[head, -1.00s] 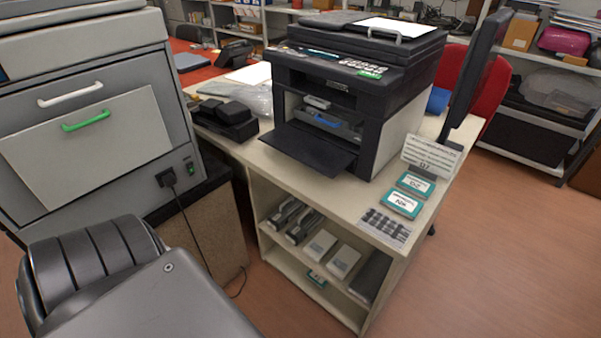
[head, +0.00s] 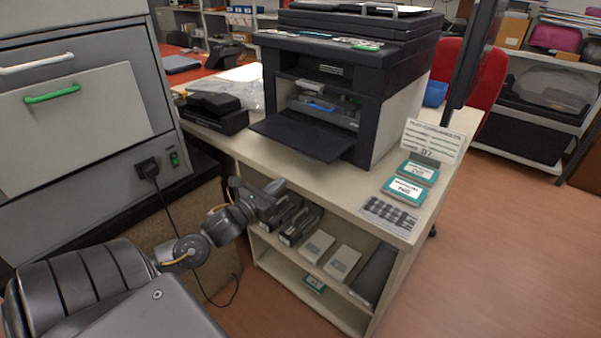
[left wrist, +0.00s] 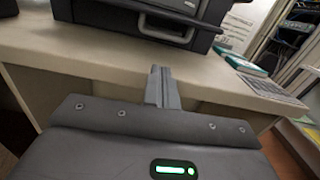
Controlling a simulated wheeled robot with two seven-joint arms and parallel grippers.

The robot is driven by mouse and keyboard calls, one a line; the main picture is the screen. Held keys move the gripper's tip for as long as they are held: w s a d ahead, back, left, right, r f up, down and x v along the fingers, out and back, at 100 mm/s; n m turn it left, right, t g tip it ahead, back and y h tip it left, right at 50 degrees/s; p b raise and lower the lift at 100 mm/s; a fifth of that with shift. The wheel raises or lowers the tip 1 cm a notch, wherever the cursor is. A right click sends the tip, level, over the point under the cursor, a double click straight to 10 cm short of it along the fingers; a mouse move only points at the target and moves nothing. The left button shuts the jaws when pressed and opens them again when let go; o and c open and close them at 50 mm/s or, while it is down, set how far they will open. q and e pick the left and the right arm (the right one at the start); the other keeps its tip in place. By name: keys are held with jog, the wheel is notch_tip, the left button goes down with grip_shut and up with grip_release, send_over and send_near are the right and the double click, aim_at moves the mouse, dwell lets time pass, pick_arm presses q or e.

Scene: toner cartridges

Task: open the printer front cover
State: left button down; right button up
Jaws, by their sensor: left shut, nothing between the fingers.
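The black printer (head: 385,85) stands on the cream desk. Its front cover (head: 303,135) is folded down and sticks out flat over the desk, leaving the front bay open with a blue part (head: 320,107) inside. My left gripper (head: 274,187) is in front of the desk edge, below and left of the cover and apart from it. In the left wrist view its fingers (left wrist: 160,86) are shut together with nothing between them, and the printer (left wrist: 150,15) shows beyond them. My right gripper is not in view.
The cream desk (head: 345,185) has a shelf below with several boxes (head: 342,262). A large grey cabinet (head: 80,110) stands at left.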

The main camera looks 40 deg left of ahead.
aim_at(300, 175)
pick_arm(q)
jog(key=shift+w+a+r, duration=0.1)
jog(key=shift+w+a, duration=0.05)
jog(key=shift+w, duration=4.85)
jog(key=shift+r, duration=0.1)
